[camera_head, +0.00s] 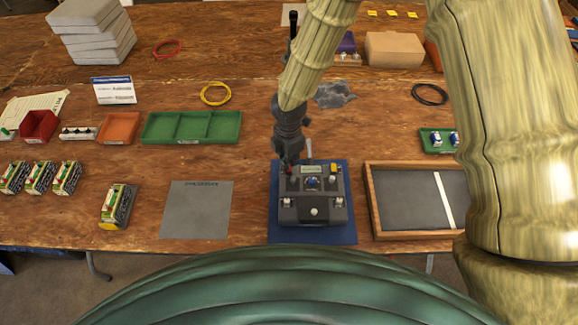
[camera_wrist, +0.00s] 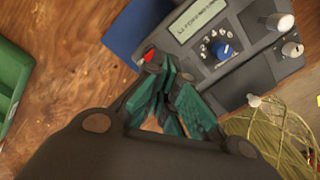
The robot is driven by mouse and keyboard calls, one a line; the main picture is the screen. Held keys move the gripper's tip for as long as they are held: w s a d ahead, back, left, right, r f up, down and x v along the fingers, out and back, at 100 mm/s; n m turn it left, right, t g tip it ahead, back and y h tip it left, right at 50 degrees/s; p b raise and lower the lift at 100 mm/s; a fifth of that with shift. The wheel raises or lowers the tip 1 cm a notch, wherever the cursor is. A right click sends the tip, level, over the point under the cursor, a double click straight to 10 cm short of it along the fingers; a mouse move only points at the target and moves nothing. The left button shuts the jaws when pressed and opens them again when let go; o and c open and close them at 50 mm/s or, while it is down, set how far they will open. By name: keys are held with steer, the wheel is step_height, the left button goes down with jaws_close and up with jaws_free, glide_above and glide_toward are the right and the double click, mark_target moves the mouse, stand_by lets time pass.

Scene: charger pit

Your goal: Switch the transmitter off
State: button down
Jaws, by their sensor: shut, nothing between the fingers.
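The transmitter (camera_head: 313,210) is a dark grey box on a blue mat (camera_head: 310,236) near the front edge of the table. It has a small display, a blue knob (camera_head: 312,182) and light-coloured sticks. In the wrist view the transmitter (camera_wrist: 240,62) fills the upper right, with its display and blue knob (camera_wrist: 222,50) showing. A small red part (camera_wrist: 150,55) shows at its corner, right by my fingertips. My gripper (camera_head: 288,166) is over the transmitter's far left corner. In the wrist view its teal fingers (camera_wrist: 166,78) are shut and empty. I cannot tell whether they touch the red part.
A grey mat (camera_head: 197,212) lies left of the transmitter, and a wood-framed tray (camera_head: 369,200) stands close on its right. A green compartment tray (camera_head: 190,127) is behind to the left. Boxed packs (camera_head: 117,207) stand farther left. Bare wood lies between them.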

steer(key=shift+f+b, duration=0.5)
steer(key=shift+f, duration=0.55)
stand_by(0.8)
steer(key=shift+r, duration=0.1)
steer(key=shift+r+p, duration=2.95)
steer(key=shift+r, duration=0.5)
